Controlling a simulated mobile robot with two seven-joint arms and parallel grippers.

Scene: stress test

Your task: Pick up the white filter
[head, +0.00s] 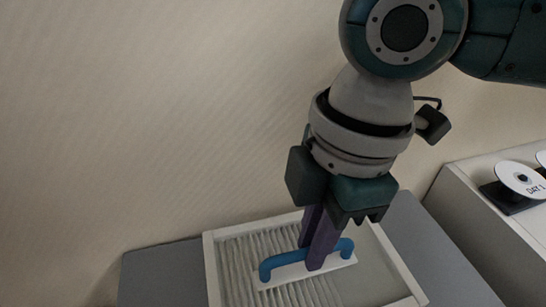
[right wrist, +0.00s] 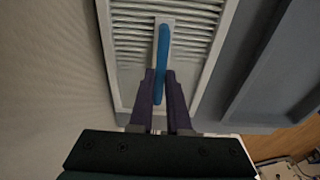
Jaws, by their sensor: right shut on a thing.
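The white filter (head: 208,262) is a flat pleated panel with a white frame and a blue bar handle (head: 281,260) on a white plate. It lies on a grey surface (head: 160,276). My right gripper (head: 318,262) comes down from above, its purple fingers shut on the blue handle. In the right wrist view the fingers (right wrist: 161,92) stand on either side of the blue handle (right wrist: 163,50), with the white filter (right wrist: 118,60) beyond. I cannot tell whether the filter is lifted. My left gripper is not in view.
A white box-like unit (head: 478,217) stands at the right, with a labelled disc (head: 522,178) on a dark holder on top. A beige wall (head: 150,120) rises behind the filter. Bare grey surface (head: 428,250) lies between filter and unit.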

